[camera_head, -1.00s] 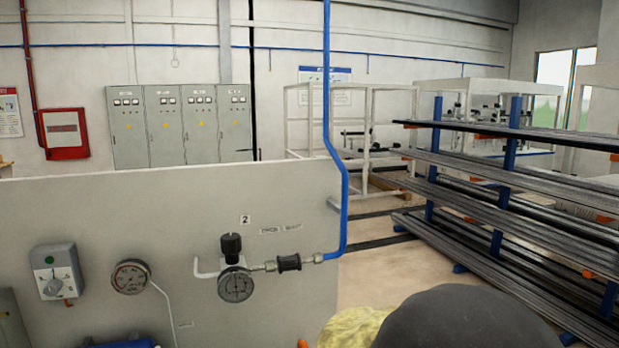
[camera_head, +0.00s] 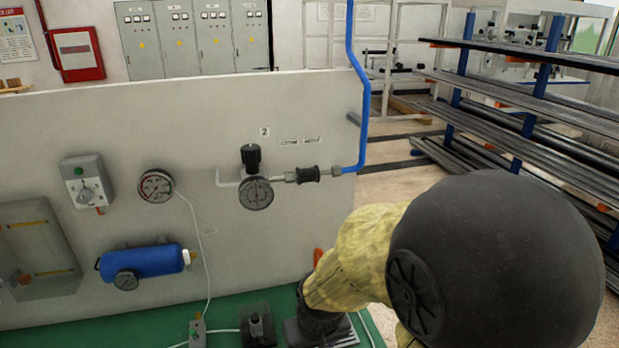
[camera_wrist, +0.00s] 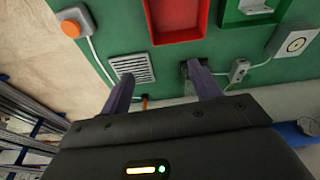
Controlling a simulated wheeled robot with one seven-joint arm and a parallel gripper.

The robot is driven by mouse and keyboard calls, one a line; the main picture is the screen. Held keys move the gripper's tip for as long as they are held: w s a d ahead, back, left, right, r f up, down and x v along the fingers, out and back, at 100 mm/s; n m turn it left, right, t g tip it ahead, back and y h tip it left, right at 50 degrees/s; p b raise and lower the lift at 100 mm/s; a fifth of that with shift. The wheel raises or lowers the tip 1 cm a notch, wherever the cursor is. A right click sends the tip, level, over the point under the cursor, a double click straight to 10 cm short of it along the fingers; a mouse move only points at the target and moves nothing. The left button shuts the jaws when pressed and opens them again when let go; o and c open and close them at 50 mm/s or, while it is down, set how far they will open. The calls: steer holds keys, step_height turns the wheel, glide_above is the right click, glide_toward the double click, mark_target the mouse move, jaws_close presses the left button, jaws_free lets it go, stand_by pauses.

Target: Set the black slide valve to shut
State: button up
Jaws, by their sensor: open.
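The black slide valve (camera_head: 309,174) is a short ribbed black sleeve on the air line on the upright grey panel. It sits between the gauge with the black knob (camera_head: 251,157) and the blue pipe (camera_head: 364,105). Its slide position is too small to read. My gripper (camera_wrist: 159,82) is open and empty in the wrist view, its two fingers pointing over the green bench top. The slide valve does not show clearly in the wrist view. In the head view my arm is low and right of the valve, apart from it.
The green bench (camera_head: 140,335) carries a black block (camera_head: 257,325); a red tray (camera_wrist: 178,20) and a grille (camera_wrist: 132,68) show in the wrist view. A blue tank (camera_head: 145,263), a gauge (camera_head: 156,186) and a switch box (camera_head: 87,182) are on the panel. Racks of bars (camera_head: 540,95) stand right.

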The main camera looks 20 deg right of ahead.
steer(key=shift+w+d+r, duration=0.1)
steer(key=shift+w+d, duration=0.15)
steer(key=shift+w, duration=0.05)
steer(key=shift+c, duration=0.8)
steer(key=w+d+r+m+t+y+p, duration=0.1)
steer(key=w+d+r+m+t+p, duration=0.25)
steer(key=w, duration=0.35)
steer(key=w+d+r+m+t+y+p, duration=0.1)
steer(key=w+d+r+m+t+p, duration=0.1)
steer(key=w+d+m+t+p, duration=0.25)
steer(key=d+r+m+t+y+p, duration=0.2)
steer(key=r+t, duration=0.2)
steer(key=r, duration=0.2)
steer(key=d+r+m+t+y+p, duration=0.1)
steer(key=d+r+m+t+y, duration=0.1)
steer(key=r, duration=0.5)
steer(key=shift+w+d+r+m+t+p, duration=0.25)
steer(key=shift+d+m+t+p, duration=0.2)
steer(key=shift+m+t, duration=0.55)
steer(key=shift+w, duration=0.1)
